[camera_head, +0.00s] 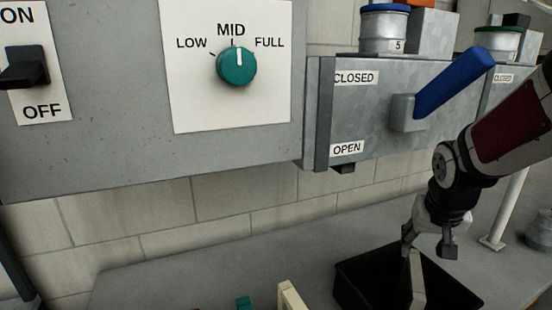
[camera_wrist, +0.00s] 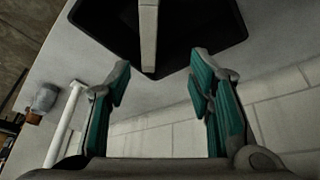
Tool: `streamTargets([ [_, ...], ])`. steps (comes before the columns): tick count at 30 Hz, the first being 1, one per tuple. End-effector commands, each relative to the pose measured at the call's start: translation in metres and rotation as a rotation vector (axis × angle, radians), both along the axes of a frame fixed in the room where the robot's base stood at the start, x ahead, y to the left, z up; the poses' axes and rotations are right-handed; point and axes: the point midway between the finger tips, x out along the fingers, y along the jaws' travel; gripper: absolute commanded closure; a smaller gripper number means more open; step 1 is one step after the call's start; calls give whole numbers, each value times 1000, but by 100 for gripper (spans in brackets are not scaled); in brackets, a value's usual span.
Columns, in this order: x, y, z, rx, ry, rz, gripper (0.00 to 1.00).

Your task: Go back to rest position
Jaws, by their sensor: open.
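My gripper (camera_head: 428,248) hangs at the right of the head view, above the black bin (camera_head: 352,282). In the wrist view its two teal-padded fingers (camera_wrist: 160,78) are spread apart with nothing between them. A pale bar (camera_head: 417,283) stands or leans in the bin, just past the fingers in the wrist view (camera_wrist: 148,35). I cannot tell from these views whether a fingertip touches it. My arm reaches in from the right edge, in front of part of the duct.
A teal knob (camera_head: 236,68) points to MID. A black switch (camera_head: 24,68) sits between ON and OFF labels. A blue lever (camera_head: 452,83) sticks out from the duct (camera_head: 375,125), close to my arm. A white post (camera_head: 507,208) stands right. The grey bench (camera_head: 200,265) is mostly clear.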

Motion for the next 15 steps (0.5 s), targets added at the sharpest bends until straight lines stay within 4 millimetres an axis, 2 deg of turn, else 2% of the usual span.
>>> streamTargets([
  [1,-9,14,15,-14,-10,26,52],
  [6,-47,52,51,-37,-26,105,52],
  [10,-80,78,71,-34,-44,170,52],
  [15,-125,108,85,-8,-68,261,52],
])
